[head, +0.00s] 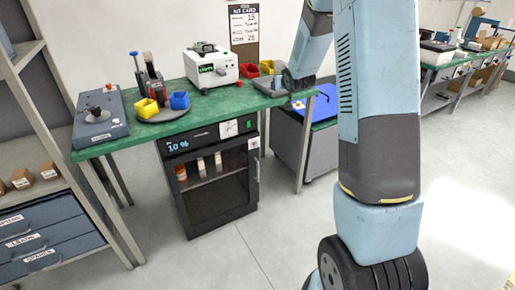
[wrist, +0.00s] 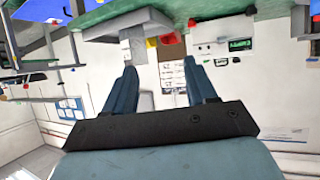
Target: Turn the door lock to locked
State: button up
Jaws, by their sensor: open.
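A dark cabinet (head: 215,180) stands under the green bench in the head view, its dark see-through door (head: 220,188) apparently closed. Its top panel has a display (head: 178,145) reading 10 % and a white plate (head: 229,129) with a small dark mark, which may be the lock; it is too small to read its setting. A vertical handle (head: 256,160) is at the door's right edge. My gripper (wrist: 162,66) is open and empty in the wrist view, its fingers apart. In the head view my arm ends near the bench's right part, away from the door.
A shelf unit (head: 40,150) stands left. Floor before the cabinet is clear.

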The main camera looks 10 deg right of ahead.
jog(key=w+f+t+y, duration=0.1)
jog(key=w+f, duration=0.5)
jog(key=f, duration=0.4)
jog(key=n+t+y, duration=0.2)
jog(key=t+y, duration=0.1)
jog(key=y, duration=0.2)
send_near(257, 146)
jog(key=x, duration=0.9)
jog(key=shift+a+r, duration=0.1)
jog(key=shift+r, duration=0.05)
jog(key=c, duration=1)
